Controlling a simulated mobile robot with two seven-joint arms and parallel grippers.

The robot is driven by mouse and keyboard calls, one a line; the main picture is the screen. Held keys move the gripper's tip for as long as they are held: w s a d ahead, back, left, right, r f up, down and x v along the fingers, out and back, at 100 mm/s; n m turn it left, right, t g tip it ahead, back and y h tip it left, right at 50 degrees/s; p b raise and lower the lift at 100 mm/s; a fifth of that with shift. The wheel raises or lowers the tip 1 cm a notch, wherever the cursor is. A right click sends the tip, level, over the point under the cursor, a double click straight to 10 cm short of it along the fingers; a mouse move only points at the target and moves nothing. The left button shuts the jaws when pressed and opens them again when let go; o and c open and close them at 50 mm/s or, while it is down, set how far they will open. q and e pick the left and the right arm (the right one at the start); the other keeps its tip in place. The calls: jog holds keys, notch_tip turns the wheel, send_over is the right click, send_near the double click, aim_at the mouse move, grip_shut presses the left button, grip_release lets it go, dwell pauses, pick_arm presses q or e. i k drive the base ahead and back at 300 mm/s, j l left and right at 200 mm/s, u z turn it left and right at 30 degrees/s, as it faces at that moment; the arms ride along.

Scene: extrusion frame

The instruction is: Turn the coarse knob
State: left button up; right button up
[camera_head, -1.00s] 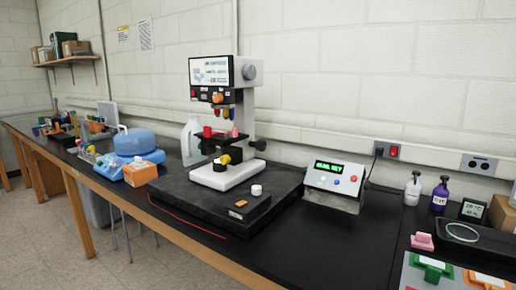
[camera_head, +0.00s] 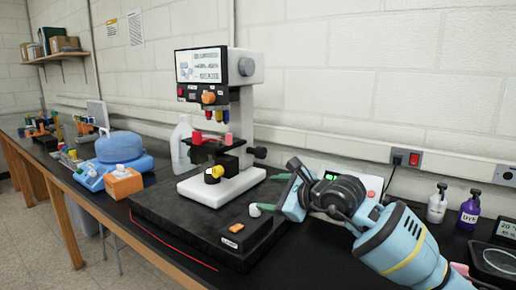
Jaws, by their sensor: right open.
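A white and black microscope (camera_head: 226,185) with a screen on top stands on a dark slab. Low on its front is a yellow-and-black knob (camera_head: 213,174). A black knob (camera_head: 260,153) sticks out on its right side at stage height. I cannot tell from any label which one is the coarse knob. My right gripper (camera_head: 268,193) is open and points left, right of the microscope base, with its green-tipped fingers apart and nothing seen between them. Its lower finger is close to a small white knob (camera_head: 254,210) on the slab; contact is unclear. My left gripper is not in view.
The dark slab (camera_head: 165,215) fills the middle of the bench. A control box (camera_head: 372,184) is partly hidden behind my right arm. A blue device (camera_head: 118,150) and an orange box (camera_head: 124,183) stand left. Bottles (camera_head: 437,204) stand right.

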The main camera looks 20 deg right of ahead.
aim_at(260, 153)
jog(key=i+l, duration=0.25)
jog(key=i, duration=0.2)
jog(key=i+l, duration=0.25)
jog(key=i, duration=0.25)
